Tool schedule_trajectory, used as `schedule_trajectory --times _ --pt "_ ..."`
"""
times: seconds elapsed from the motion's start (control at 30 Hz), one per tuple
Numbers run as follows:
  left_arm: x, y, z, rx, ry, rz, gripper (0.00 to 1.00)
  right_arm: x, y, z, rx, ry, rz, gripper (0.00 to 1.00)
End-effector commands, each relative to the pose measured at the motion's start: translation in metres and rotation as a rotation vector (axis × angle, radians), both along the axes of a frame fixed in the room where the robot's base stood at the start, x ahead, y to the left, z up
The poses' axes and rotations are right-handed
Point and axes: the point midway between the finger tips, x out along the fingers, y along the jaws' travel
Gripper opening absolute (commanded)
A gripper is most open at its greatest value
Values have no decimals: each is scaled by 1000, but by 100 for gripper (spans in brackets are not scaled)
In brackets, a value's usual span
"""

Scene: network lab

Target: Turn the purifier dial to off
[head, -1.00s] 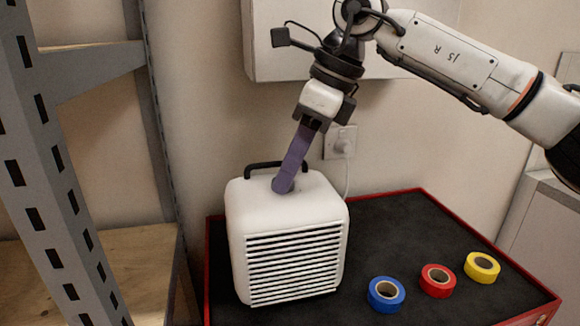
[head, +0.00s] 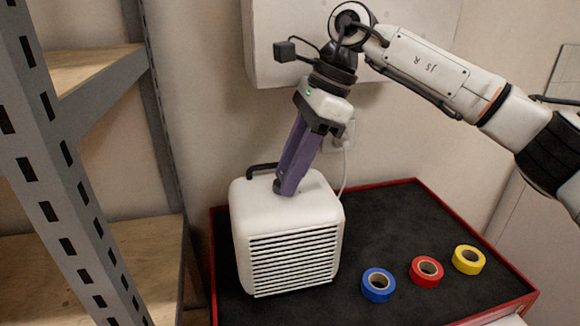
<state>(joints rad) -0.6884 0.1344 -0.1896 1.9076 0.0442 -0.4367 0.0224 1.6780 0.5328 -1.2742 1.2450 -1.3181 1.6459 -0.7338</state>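The purifier (head: 255,212) is a white rounded box with a slatted front and a dark carry handle (head: 262,169) at its back. It stands upright on the black mat at the left of the red-edged top. My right gripper (head: 286,188) points steeply down, with its purple fingers close together and their tips at the middle of the purifier's top. My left gripper is out of view.
Blue tape (head: 378,285), red tape (head: 426,271) and yellow tape (head: 468,260) lie right of the purifier on the black mat (head: 400,225). A metal shelf (head: 65,170) stands close on the left. A wall socket with a plugged-in white cable is behind my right gripper.

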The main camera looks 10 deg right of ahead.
Motion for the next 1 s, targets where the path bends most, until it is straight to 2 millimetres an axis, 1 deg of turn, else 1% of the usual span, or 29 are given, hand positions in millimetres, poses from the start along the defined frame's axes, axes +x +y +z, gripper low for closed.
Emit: schedule_trajectory --times 0.03,0.07,0.33,0.47,0.57,0.8,0.9,1.0 --pt "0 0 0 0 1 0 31 0 0 0 1 -1 0 42" --pt "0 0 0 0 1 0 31 0 0 0 1 -1 -1 47" --pt "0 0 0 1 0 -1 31 0 0 0 0 1 -2 47" --pt "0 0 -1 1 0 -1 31 0 -3 7 1 -1 -4 47" --pt "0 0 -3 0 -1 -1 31 0 -8 21 3 -2 -3 47" --pt "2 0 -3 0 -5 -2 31 -1 -26 66 1 -2 -3 47" --pt "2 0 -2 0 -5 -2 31 -2 -32 80 1 -1 -3 47" --pt "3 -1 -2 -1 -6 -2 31 -2 -37 90 1 -2 -2 47"
